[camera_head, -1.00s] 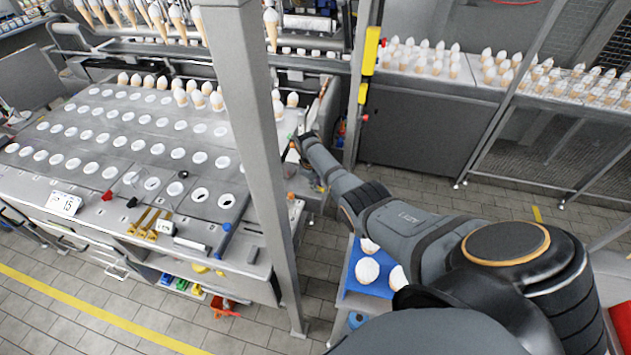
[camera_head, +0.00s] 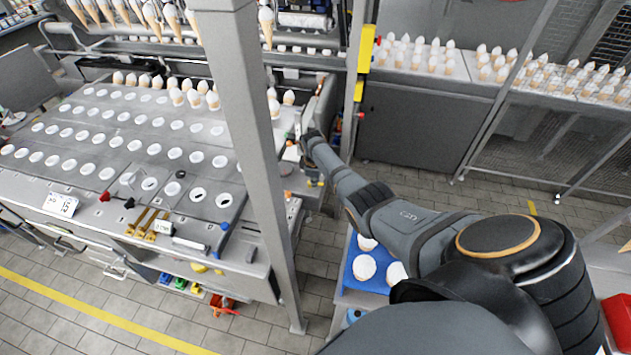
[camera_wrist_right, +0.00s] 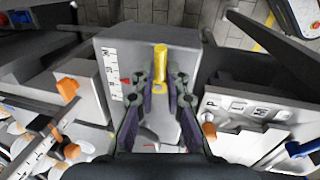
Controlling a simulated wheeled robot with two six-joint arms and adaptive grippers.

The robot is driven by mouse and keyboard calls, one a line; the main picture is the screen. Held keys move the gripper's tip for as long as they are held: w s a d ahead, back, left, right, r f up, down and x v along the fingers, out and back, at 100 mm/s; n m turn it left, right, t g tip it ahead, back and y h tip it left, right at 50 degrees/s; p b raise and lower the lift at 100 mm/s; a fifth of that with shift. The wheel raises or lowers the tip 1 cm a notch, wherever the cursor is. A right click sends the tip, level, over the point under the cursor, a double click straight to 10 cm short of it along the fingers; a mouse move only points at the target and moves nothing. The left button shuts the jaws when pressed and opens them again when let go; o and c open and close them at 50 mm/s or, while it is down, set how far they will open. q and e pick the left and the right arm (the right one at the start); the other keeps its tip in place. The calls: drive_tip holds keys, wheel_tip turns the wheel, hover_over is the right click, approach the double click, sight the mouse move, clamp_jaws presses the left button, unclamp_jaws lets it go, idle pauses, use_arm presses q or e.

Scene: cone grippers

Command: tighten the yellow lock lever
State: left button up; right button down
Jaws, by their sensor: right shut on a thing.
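The yellow lock lever (camera_wrist_right: 160,62) stands up from a grey block in the right wrist view, between the fingers of my right gripper (camera_wrist_right: 157,82). The dark fingers are closed in on it from both sides. The lever's lower part is partly hidden by the fingers. In the head view my right arm reaches to the machine's right end, just past the grey post, and its wrist (camera_head: 312,145) shows there. The lever cannot be made out in that view. My left gripper is in neither view.
A white scale with a red pointer (camera_wrist_right: 125,82) is on the block left of the lever. Orange knobs (camera_wrist_right: 67,88) are on both sides. A grey post (camera_head: 262,160) stands close to my right arm. A blue tray (camera_head: 366,272) with white-topped cones lies below the arm.

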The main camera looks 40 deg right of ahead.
drive_tip(key=shift+w+r, duration=0.1)
drive_tip(key=c, duration=1.4)
unclamp_jaws()
drive_tip(key=shift+o, duration=0.2)
wheel_tip(320, 180, up, 12)
drive_tip(key=s+a, duration=0.1)
drive_tip(key=shift+s+a, duration=0.3)
drive_tip(key=shift+a, duration=0.1)
drive_tip(key=shift+f, duration=0.2)
